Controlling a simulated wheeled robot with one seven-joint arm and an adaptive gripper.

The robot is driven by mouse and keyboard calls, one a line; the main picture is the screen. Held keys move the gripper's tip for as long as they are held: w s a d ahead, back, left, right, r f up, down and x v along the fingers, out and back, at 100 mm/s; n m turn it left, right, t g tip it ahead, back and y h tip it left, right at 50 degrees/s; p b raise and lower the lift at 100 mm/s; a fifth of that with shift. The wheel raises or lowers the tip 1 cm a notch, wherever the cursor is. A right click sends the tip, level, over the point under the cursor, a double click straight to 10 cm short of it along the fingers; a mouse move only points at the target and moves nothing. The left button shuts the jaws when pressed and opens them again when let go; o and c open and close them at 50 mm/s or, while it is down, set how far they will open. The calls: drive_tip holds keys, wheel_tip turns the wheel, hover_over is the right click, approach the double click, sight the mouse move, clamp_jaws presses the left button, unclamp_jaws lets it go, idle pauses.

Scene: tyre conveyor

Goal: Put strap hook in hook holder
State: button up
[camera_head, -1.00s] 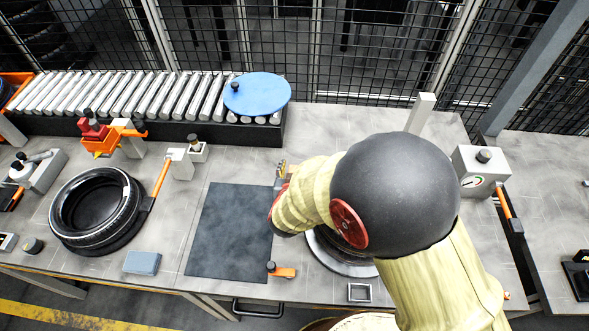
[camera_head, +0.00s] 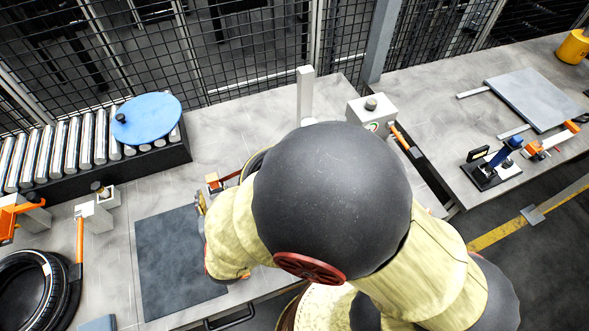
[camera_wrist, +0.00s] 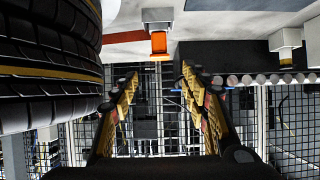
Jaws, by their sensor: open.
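My gripper (camera_head: 200,202) is mostly behind my arm in the head view, low over the bench beside the dark mat. In the wrist view, my gripper (camera_wrist: 163,88) is open, its two yellow-and-black fingers apart with nothing between them. A small orange piece (camera_wrist: 158,43) on a grey block (camera_wrist: 157,18) is beyond the fingertips, near the top middle. In the head view, an orange piece (camera_head: 212,179) with a reddish strip shows just past my gripper. I cannot tell for sure which part is the strap hook and which the hook holder.
A tyre (camera_wrist: 45,70) fills the left of the wrist view, close to one finger. The dark mat (camera_head: 175,262) is bare. A roller conveyor (camera_head: 75,148) with a blue disc (camera_head: 146,117) is at the back left.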

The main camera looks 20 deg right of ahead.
drive_tip(key=w+d+r+g+y, duration=0.1)
drive_tip(key=d+r+g+y, duration=0.3)
drive_tip(key=r, duration=1.1)
drive_tip(key=s+d+r+g+h, duration=0.1)
drive_tip(key=s+d+r+h, duration=0.1)
drive_tip(key=s+d, duration=0.6)
drive_tip(key=s+d+r+g+h, duration=0.1)
drive_tip(key=s+d+r, duration=0.4)
drive_tip(key=d, duration=0.9)
drive_tip(key=s+h, duration=0.1)
drive_tip(key=s, duration=0.2)
drive_tip(key=shift+s+d+m+g+h, duration=0.25)
drive_tip(key=shift+s+m+g+h, duration=0.05)
drive_tip(key=shift+s, duration=0.1)
